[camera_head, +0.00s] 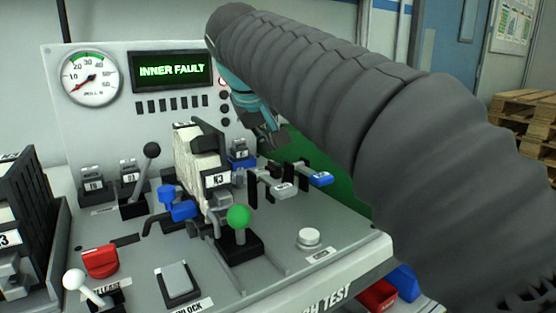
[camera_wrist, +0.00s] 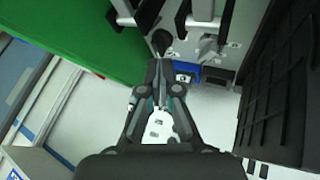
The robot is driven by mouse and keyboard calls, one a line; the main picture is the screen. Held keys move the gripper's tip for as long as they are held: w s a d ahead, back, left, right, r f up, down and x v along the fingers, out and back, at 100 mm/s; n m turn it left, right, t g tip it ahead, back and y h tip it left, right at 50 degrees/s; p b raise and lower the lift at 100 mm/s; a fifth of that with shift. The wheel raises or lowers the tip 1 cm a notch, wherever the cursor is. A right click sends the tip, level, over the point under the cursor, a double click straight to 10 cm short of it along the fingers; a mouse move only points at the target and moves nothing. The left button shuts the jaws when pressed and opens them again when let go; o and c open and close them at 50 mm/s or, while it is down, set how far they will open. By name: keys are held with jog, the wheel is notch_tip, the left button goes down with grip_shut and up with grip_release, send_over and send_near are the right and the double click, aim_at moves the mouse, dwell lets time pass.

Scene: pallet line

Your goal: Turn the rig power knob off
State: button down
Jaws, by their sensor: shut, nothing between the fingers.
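A red rotary knob (camera_head: 100,261) sits at the front left of the grey test console. No readable label marks it as the rig power knob, and its setting cannot be told. My gripper (camera_head: 271,143) is above the back right of the console, well apart from the red knob, and is partly hidden by my arm. In the wrist view my gripper (camera_wrist: 161,66) shows its fingers together with nothing held. A dark rounded handle (camera_wrist: 161,41) appears just beyond the fingertips; contact cannot be told.
The console (camera_head: 128,247) carries a green-ball lever (camera_head: 239,216), a white-ball lever (camera_head: 75,279), a black-ball lever (camera_head: 151,150) and a labelled block K3 (camera_head: 200,163). Pallets (camera_head: 525,110) stand at right.

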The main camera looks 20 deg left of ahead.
aim_at(268, 163)
jog(key=x, duration=0.3)
jog(key=a+x, duration=0.1)
jog(key=x, duration=0.2)
jog(key=a+x, duration=0.1)
jog(key=x, duration=0.3)
jog(key=shift+w+a+r, duration=0.1)
jog(key=shift+w+r, duration=0.05)
jog(key=shift+w, duration=0.2)
